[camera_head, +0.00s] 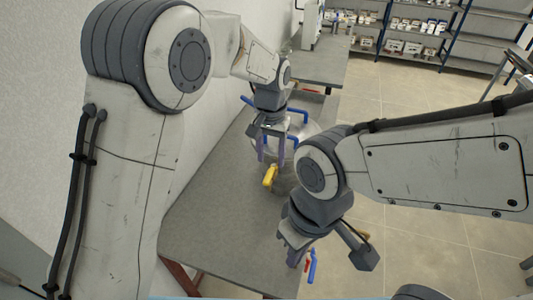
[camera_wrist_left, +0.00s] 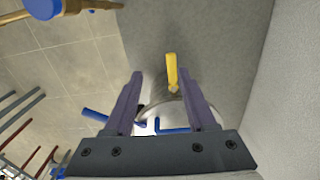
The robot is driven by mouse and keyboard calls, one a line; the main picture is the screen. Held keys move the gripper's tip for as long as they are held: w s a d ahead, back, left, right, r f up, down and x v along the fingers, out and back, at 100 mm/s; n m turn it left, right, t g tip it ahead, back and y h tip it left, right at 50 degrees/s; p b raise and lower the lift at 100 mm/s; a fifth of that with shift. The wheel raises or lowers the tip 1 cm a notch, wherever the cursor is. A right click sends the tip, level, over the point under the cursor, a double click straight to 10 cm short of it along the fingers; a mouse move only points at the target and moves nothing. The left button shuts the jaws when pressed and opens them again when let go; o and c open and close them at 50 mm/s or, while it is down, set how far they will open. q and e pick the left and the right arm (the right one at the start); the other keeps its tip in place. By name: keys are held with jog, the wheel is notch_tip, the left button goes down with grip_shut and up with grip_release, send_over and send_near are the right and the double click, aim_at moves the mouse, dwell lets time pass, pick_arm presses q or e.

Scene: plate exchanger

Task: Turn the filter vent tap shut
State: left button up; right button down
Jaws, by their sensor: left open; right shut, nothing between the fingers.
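A yellow lever (camera_head: 270,176), probably the vent tap handle, sticks out at the near side of a round metal vessel (camera_head: 284,182) on the bench. My left gripper (camera_head: 271,157) is open and empty just above and behind it, fingers pointing down. In the left wrist view the yellow lever (camera_wrist_left: 172,70) shows just past the fingertips (camera_wrist_left: 159,73), closer to the right finger, with no clear contact. The vessel (camera_wrist_left: 160,112) is partly hidden by the fingers. My right gripper (camera_head: 294,262) is shut and empty over the bench's near right edge.
Blue handles (camera_head: 298,112) rise from the vessel's far side. A blue lever (camera_head: 312,266) and a red part show beside my right gripper. The bench (camera_head: 215,215) is bare at the near left; a wall bounds its left side. Shelves (camera_head: 405,30) stand far back.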

aim_at(268, 176)
pick_arm(q)
jog(key=shift+n, duration=0.3)
jog(key=w+f+p, duration=0.1)
jog(key=f, duration=0.2)
jog(key=w+f+p, duration=0.1)
jog(key=f, duration=0.3)
jog(key=w+f+p, duration=0.1)
jog(key=w+f, duration=0.1)
jog(key=f, duration=0.2)
jog(key=shift+a+p, duration=0.35)
jog(key=shift+p, duration=0.05)
pick_arm(e)
notch_tip(268, 176, up, 5)
jog(key=shift+f, duration=0.1)
pick_arm(q)
jog(key=shift+c, duration=0.3)
grip_shut()
